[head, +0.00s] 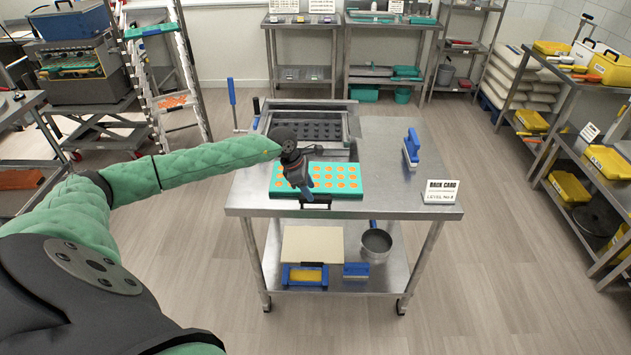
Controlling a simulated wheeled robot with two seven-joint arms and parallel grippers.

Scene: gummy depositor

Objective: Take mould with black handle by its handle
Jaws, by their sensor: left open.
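A teal mould (345,182) with rows of orange cavities lies flat on the steel table, near its front edge. Its black handle (318,205) shows at the front side, partly hidden by my gripper. My left gripper (307,196) is open and points down over the mould's front left part, close to the handle. I cannot tell whether it touches the handle. My right gripper is not in view.
The steel table (395,190) carries a depositor tray (307,127) behind the mould, a blue-handled brush (411,148) and a white card (441,192) at the right. A pan (376,243) sits on the lower shelf.

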